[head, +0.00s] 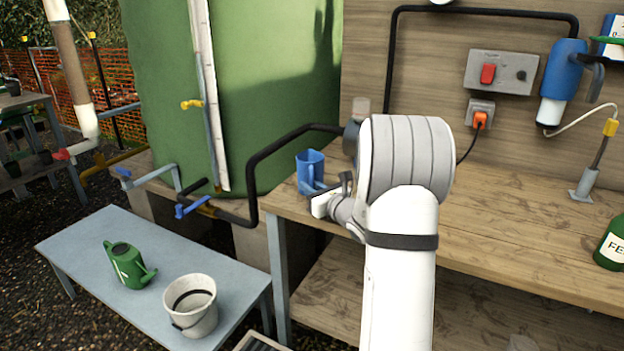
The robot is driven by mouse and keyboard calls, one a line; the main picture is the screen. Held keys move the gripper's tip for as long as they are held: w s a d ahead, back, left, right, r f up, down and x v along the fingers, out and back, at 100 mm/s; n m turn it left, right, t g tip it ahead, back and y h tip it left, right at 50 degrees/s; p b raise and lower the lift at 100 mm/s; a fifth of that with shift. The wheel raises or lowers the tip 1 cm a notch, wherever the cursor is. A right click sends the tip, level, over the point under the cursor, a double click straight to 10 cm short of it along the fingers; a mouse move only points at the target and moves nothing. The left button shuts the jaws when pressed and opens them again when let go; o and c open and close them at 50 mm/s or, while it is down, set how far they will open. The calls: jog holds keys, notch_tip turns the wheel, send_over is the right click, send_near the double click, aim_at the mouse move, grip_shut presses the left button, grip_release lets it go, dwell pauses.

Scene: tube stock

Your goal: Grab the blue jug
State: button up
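The blue jug (310,162) stands upright near the left end of the wooden workbench (500,240) in the head view. My gripper (324,198) is at the end of my white arm, close to the jug's lower right side. It overlaps the jug's lower part in the picture. I cannot tell whether it touches the jug or is just in front of it. My own arm and wrist hide most of the gripper, and its finger opening does not show clearly.
A dark pipe (252,185) runs from the green tank (265,90) to the bench, just left of the jug. A low grey table (90,250) holds a green watering can (127,266) and a white bucket (192,312). A green bottle (613,243) stands far right.

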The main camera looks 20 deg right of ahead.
grip_shut()
jog(key=shift+r, duration=0.15)
dwell(0.4)
